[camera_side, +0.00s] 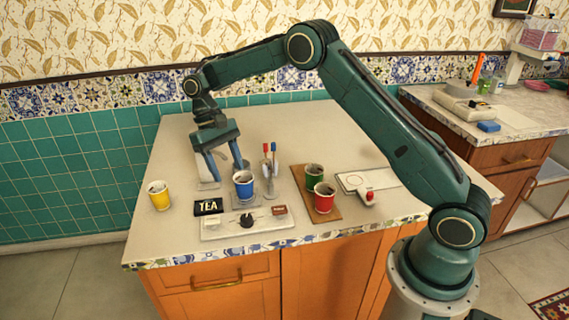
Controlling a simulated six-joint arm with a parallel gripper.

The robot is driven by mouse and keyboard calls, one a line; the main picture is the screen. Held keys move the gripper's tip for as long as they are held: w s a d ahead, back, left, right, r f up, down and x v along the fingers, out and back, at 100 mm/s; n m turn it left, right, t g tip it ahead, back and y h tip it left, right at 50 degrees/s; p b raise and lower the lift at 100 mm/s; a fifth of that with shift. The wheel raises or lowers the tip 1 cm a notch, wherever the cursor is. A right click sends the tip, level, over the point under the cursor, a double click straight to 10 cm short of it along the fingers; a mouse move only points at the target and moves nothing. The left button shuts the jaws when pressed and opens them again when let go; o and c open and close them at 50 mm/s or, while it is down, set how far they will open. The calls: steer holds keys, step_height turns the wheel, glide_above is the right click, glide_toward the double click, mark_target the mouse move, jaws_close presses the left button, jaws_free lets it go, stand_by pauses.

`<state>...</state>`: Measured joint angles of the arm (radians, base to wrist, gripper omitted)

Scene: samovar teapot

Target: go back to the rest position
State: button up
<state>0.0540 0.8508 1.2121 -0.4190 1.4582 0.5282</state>
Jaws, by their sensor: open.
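I cannot tell whether the finger touches the cup. My arm reaches from its base at the right over the table to the gripper. Part of a grey object (208,185) shows by the left finger.
A yellow cup (159,196) stands at the left. Red (324,197) and green (314,178) cups stand on a brown board (325,217). A TEA sign (208,206), a control panel (247,226) and a holder with pens (269,172) are near the gripper. The left front is clear.

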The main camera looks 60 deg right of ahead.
steer(key=s+a+r+t, duration=0.1)
steer(key=s+r+t, duration=0.4)
steer(key=s+r, duration=1)
steer(key=s+d+r+n+t, duration=0.1)
steer(key=s+t, duration=0.4)
steer(key=s, duration=1.2)
steer(key=shift+s+d+r+n+h, duration=0.35)
steer(key=shift+r+n+h, duration=0.05)
steer(key=shift+r+n, duration=0.1)
